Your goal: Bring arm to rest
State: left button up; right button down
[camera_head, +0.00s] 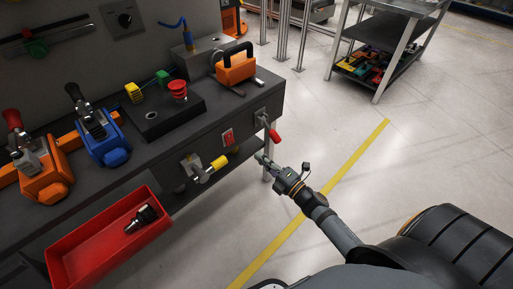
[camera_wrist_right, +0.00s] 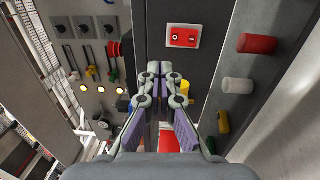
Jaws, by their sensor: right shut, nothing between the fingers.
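My right arm comes in from the lower right in the head view. Its gripper (camera_head: 259,158) is in front of the bench's right end, below the red-handled lever and right of the yellow-handled one. In the right wrist view the gripper (camera_wrist_right: 160,70) has its fingers together with nothing held between them. My left gripper is in neither view.
The dark bench (camera_head: 215,122) carries a red-handled lever (camera_head: 274,134), a yellow-handled lever (camera_head: 213,168) and a red switch (camera_head: 228,138) on its front. A red tray (camera_head: 90,250) is at lower left. Clear floor with a yellow line (camera_head: 350,165) lies right of the bench.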

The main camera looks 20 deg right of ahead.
jog(key=s+d+f+m+g+h, duration=0.2)
jog(key=s+d+f+m+g, duration=0.15)
jog(key=f, duration=0.65)
jog(key=s+d+f+m+g+h, duration=0.25)
jog(key=s+f+m, duration=0.2)
jog(key=f, duration=0.55)
jog(key=s+d+f+m+g+h, duration=0.25)
jog(key=f+m, duration=0.25)
jog(key=f, duration=0.6)
jog(key=s+f+m+g, duration=0.3)
jog(key=s+f+m, duration=0.1)
jog(key=s+f, duration=0.55)
jog(key=s+a+f+m+g, duration=0.1)
jog(key=s+f+m+g, duration=0.15)
jog(key=s, duration=0.55)
jog(key=s+a+f+m+g, duration=0.2)
jog(key=s+f+g, duration=0.15)
jog(key=s, duration=0.55)
pick_arm(q)
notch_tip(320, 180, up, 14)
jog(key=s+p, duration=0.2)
jog(key=p, duration=1.3)
pick_arm(e)
notch_tip(320, 180, up, 13)
jog(key=s, duration=0.2)
jog(key=shift+d+r+t, duration=0.2)
jog(key=shift+d+t, duration=0.15)
jog(key=shift+t, duration=0.1)
